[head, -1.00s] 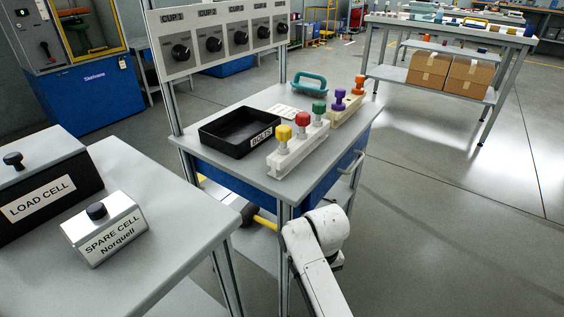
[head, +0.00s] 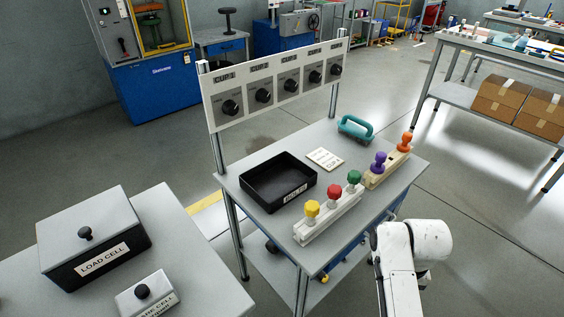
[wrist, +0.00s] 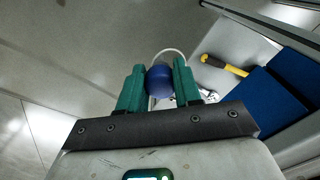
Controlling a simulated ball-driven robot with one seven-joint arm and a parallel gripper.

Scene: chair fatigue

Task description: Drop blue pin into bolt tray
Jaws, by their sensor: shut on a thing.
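The black bolt tray (head: 252,196), labelled BOLTS, sits on the grey workbench top and looks empty. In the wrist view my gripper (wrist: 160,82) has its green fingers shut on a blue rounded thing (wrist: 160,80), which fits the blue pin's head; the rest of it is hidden. In the head view my white arm is at the lower right, beside the bench's front right side, and the gripper itself is hidden there.
A white rack with yellow (head: 312,209), red (head: 334,192) and green (head: 354,178) knobs stands right of the tray. A wooden rack holds purple (head: 379,161) and orange (head: 405,141) knobs. A teal handle (head: 355,128) and a knob panel (head: 280,84) stand behind. A yellow-handled hammer (wrist: 225,65) lies below.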

